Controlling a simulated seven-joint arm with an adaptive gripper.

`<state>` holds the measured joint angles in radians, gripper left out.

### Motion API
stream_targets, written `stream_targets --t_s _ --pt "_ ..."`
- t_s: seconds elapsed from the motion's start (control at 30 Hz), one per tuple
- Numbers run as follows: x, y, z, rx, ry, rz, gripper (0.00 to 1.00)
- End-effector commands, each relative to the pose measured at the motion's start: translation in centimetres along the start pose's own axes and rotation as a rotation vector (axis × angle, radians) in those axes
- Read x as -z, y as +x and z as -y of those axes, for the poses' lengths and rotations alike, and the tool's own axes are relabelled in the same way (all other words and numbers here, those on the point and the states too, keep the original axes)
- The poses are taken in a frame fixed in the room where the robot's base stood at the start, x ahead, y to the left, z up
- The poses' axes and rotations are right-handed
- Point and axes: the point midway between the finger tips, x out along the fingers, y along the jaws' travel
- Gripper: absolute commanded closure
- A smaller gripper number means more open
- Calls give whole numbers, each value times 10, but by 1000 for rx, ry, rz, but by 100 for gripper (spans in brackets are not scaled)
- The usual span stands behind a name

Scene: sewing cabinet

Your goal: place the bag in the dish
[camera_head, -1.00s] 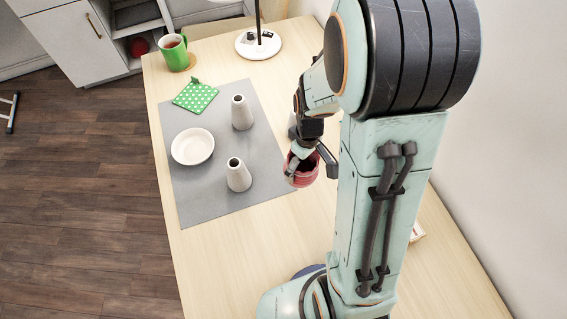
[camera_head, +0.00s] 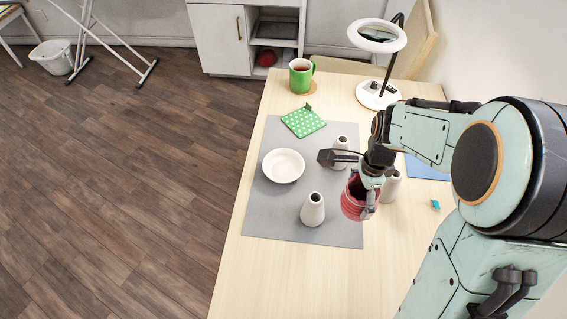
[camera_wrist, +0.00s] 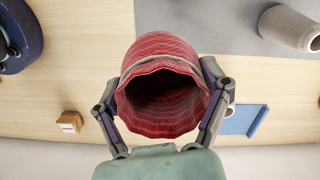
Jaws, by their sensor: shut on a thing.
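A red woven bag (camera_head: 354,200) with an open, wavy mouth hangs in my gripper (camera_head: 364,188), to the right of the grey mat. In the wrist view the bag (camera_wrist: 165,75) sits between the two fingers, which press on its sides; its inside is dark. The white round dish (camera_head: 283,166) lies on the left part of the mat, apart from the bag and empty as far as I can see.
White vases stand on and beside the grey mat (camera_head: 262,215), one in front (camera_head: 312,209) between dish and bag. A green dotted cloth (camera_head: 303,121), a green mug (camera_head: 301,76) and a white lamp (camera_head: 376,97) are farther back. The front table area is clear.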

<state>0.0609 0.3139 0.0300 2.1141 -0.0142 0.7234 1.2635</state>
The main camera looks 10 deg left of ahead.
Motion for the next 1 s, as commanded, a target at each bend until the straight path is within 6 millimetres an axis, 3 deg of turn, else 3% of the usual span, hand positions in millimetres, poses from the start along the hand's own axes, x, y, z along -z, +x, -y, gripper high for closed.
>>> stream_targets --t_s 0.17,0.4,0.57,0.87,1.0 --pt "-49 -10 37 24 186 16 59" --pt "-106 -13 58 42 52 40 59" --pt "-118 -5 70 34 20 42 59" --pt "-122 33 150 34 19 40 59" --pt "-122 63 173 32 21 40 59"
